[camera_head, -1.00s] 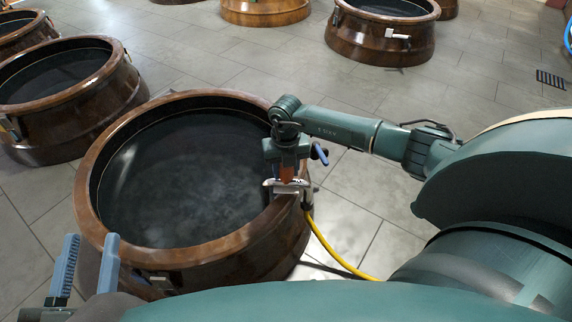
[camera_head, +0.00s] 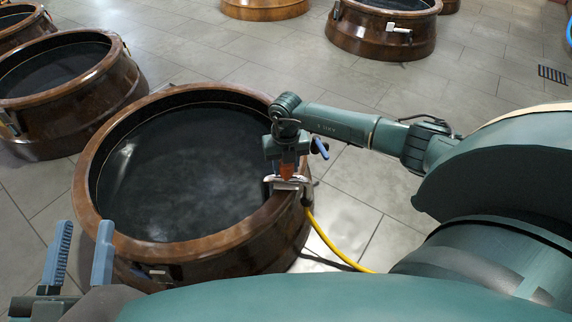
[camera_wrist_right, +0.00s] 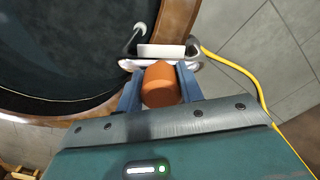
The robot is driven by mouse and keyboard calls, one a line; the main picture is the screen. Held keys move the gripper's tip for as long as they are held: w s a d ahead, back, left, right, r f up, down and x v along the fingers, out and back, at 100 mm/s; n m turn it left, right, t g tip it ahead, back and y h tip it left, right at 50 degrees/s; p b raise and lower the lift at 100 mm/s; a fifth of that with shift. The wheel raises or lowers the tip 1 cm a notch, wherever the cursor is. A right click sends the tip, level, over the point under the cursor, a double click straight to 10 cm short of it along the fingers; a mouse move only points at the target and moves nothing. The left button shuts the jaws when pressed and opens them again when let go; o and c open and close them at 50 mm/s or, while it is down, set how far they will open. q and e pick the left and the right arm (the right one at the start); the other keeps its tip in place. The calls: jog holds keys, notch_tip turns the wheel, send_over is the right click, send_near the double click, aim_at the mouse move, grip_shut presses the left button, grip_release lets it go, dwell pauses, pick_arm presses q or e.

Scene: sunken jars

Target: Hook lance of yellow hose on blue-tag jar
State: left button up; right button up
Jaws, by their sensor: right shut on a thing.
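The nearest big brown jar (camera_head: 90,205) is round, open and dark inside. A small pale tag (camera_head: 157,273) is on its near side; I cannot make out its colour. My right gripper (camera_head: 287,172) is at the jar's right rim. It is shut on the orange grip of the lance (camera_wrist_right: 161,84). The lance's pale metal bracket sits at the rim, and a thin pipe reaches over the jar's inside in the wrist view. Whether the bracket rests on the rim is unclear. The yellow hose (camera_head: 330,243) hangs outside the jar. My left gripper (camera_head: 80,250) is open and empty at the lower left.
Another brown jar (camera_head: 130,85) stands close at the left. A further jar (camera_head: 380,48) with a white tag (camera_head: 398,30) is at the back right. More jars show along the top edge. Grey tiled floor is clear between them, with a dark grate (camera_head: 553,77) at far right.

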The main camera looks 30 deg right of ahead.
jog(key=shift+f, duration=0.5)
jog(key=shift+f+b, duration=0.25)
jog(key=shift+b, duration=0.05)
jog(key=o, duration=1.7)
jog(key=shift+o, duration=0.2)
